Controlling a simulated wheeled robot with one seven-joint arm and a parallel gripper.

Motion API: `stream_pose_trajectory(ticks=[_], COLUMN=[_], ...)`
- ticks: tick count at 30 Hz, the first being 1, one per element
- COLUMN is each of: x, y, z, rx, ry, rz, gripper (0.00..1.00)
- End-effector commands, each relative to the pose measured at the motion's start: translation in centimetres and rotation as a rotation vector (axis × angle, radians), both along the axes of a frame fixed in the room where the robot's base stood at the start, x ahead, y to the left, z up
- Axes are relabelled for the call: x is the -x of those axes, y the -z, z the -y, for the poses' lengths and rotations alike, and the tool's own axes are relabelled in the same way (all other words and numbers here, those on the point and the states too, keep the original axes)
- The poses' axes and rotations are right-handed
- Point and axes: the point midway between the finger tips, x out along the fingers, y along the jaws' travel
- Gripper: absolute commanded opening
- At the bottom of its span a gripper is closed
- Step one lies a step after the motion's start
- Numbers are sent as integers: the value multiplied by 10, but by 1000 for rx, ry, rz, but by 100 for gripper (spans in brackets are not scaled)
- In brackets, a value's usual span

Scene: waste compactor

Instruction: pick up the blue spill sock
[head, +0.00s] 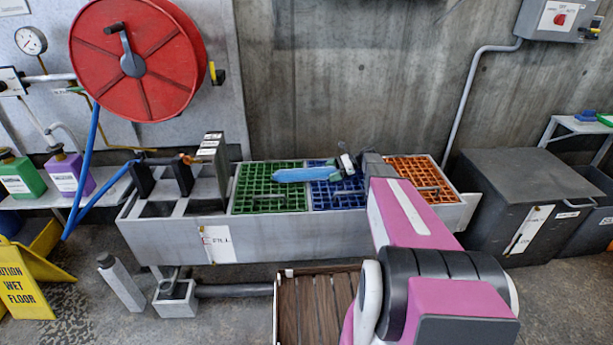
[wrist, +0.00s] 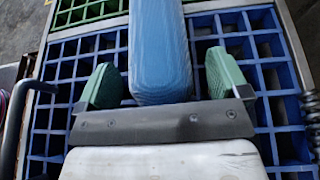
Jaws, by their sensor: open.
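The blue spill sock (head: 294,175) lies across the green and blue grates on the long grey trough, one end at the left over the green grate. In the wrist view the sock (wrist: 160,45) runs up from between my fingers and out at the top edge. My gripper (wrist: 164,82) is open, its green finger pads on either side of the sock with a gap on each side. In the head view my gripper (head: 340,168) is at the sock's right end.
The green grate (head: 250,200), blue grate (head: 325,200) and orange grate (head: 437,192) sit in the trough (head: 270,228). A red hose reel (head: 160,80) hangs at the left. A dark grey bin (head: 510,200) stands at the right.

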Motion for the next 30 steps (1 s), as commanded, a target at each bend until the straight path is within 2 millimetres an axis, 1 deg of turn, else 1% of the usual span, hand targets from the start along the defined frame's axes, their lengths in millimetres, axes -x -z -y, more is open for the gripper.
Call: stream_pose_trajectory(ticks=[6,8,9,11,12,23,26,30], x=[0,0,0,0,0,0,0,1], y=[0,0,0,0,0,-3,-10,-29], z=[-1,-1,-1,-1,-1,-1,-1,-2], rx=[0,0,0,0,0,-1,0,0], ry=[0,0,0,0,0,0,0,0], rz=[0,0,0,0,0,1,2,3], gripper=[93,74,61,41,33,33,33,33])
